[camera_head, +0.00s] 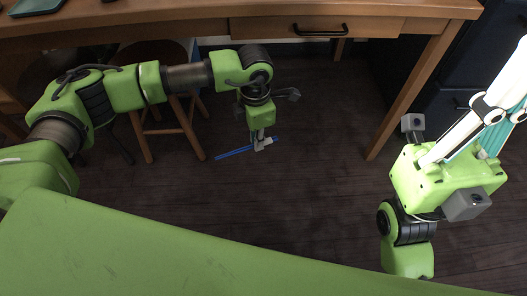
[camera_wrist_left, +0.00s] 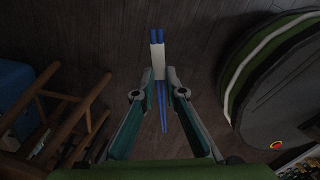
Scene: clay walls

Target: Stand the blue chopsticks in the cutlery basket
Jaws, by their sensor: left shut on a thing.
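The blue chopsticks (camera_head: 233,153) are off the table, above the dark floor in front of the desk. In the left wrist view the chopsticks (camera_wrist_left: 163,112) run lengthwise between my fingers, with a pale block-like piece around or against them near the fingertips. My left gripper (camera_head: 262,144) points down and is shut on them; its fingers also show in the left wrist view (camera_wrist_left: 159,84). My right gripper (camera_head: 490,115) is at the right edge, its pale fingers pointing up and right; their tips are cut off. I see no cutlery basket in either view.
A wooden desk (camera_head: 190,20) with a drawer (camera_head: 290,29) spans the back; its leg (camera_head: 415,90) stands right of the left gripper. A wooden stool (camera_head: 180,120) is under the desk at left. Dark cabinets (camera_head: 455,85) are at back right. The middle floor is clear.

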